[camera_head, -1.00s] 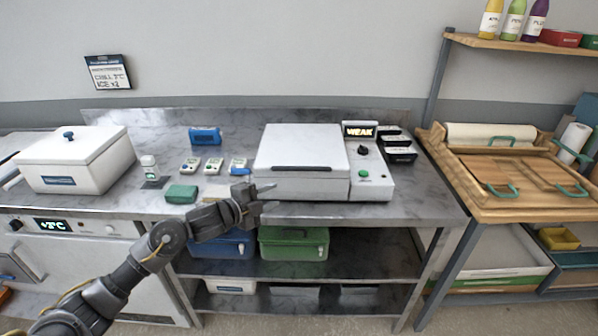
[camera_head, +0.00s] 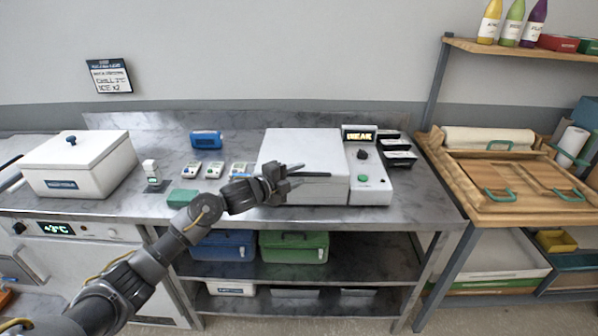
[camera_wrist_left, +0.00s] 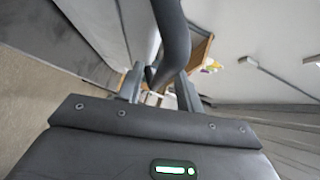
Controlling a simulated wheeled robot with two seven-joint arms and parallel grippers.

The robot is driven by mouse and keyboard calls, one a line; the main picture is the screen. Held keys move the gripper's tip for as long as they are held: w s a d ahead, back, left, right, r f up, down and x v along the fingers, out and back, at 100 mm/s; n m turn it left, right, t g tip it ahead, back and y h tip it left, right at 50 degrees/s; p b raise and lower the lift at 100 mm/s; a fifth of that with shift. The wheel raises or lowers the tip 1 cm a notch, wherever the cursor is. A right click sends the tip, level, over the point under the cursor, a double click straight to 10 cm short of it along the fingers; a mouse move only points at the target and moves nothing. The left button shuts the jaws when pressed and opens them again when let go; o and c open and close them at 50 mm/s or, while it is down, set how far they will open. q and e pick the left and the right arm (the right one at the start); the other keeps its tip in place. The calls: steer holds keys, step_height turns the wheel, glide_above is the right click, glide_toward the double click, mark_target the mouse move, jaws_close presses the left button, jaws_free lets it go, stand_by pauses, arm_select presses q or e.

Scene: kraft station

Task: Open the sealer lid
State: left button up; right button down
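The sealer is the white machine on the steel bench, with a control panel (camera_head: 371,185) at its right side. Its broad white lid (camera_head: 302,148) lies shut. A dark bar handle (camera_head: 318,174) runs along the lid's front edge, its left part hidden by my gripper. My left gripper (camera_head: 297,175) is at the left part of this handle with its fingers spread. In the left wrist view the handle (camera_wrist_left: 172,35) reaches in between the two fingers (camera_wrist_left: 160,92). A gap shows beside the left finger; contact at the right one is unclear. My right gripper is out of view.
A white lidded box (camera_head: 75,175) stands at the left of the bench. Several small devices, a blue case (camera_head: 206,139) and a green block (camera_head: 183,198) lie between it and the sealer. Black trays (camera_head: 399,158) are right of the panel.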

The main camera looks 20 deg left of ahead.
arm_select(q)
steer(key=shift+w+d+f, duration=0.15)
steer(key=shift+w+d, duration=0.25)
steer(key=shift+w, duration=0.15)
jaws_close()
